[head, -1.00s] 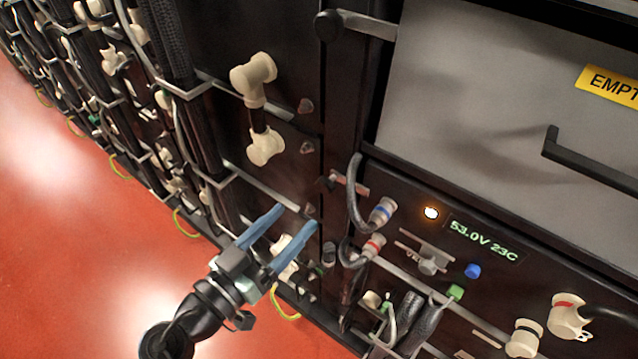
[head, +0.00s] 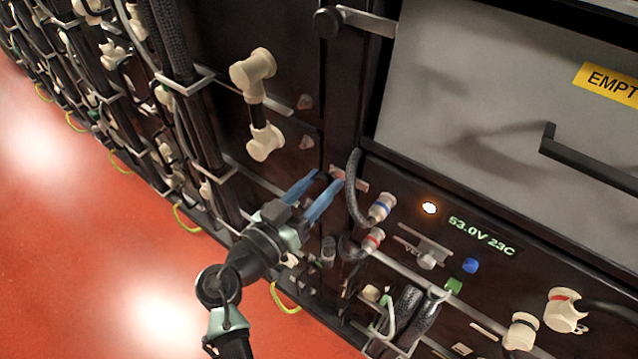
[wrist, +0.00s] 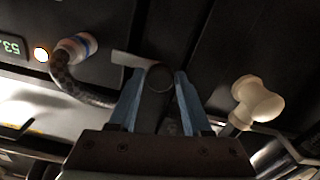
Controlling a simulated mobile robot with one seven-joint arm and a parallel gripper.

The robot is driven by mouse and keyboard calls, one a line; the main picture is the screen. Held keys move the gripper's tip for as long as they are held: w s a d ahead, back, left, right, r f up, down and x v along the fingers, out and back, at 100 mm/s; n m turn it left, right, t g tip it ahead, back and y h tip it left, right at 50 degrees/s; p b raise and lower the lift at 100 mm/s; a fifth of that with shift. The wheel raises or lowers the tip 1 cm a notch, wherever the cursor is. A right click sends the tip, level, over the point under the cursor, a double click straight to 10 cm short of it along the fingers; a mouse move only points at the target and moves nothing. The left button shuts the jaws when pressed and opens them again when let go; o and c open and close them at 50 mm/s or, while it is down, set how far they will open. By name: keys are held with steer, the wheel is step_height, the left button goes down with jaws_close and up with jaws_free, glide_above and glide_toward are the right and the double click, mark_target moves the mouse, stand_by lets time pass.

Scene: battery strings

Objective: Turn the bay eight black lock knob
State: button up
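A round black knob (wrist: 160,77) with a grey bar (wrist: 128,60) beside it shows in the wrist view, between my fingertips. My gripper (wrist: 161,82) is open, with one blue finger on each side of the knob; a small gap seems to show on both sides. In the head view my gripper (head: 329,180) reaches the dark post left of the display panel, near the lower grey bar (head: 356,184). The knob there is largely hidden by the fingers. Another black knob (head: 327,22) with a grey bar sits higher on the post. No bay number is readable.
A grey looped cable with a blue-banded plug (head: 381,207) hangs just right of my fingers. A cream elbow connector (head: 264,142) is on the left panel; one also shows in the wrist view (wrist: 258,100). A grey panel (head: 480,90) has a black handle (head: 585,160). Red floor is open at left.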

jaws_close()
steer(key=shift+n, duration=0.3)
steer(key=n, duration=0.3)
steer(key=shift+n, duration=0.4)
steer(key=n, duration=0.4)
steer(key=shift+n, duration=0.3)
steer(key=n+p, duration=0.2)
steer(key=n, duration=0.2)
steer(key=shift+r, duration=0.1)
steer(key=shift+n+p, duration=1)
steer(key=shift+n, duration=1.5)
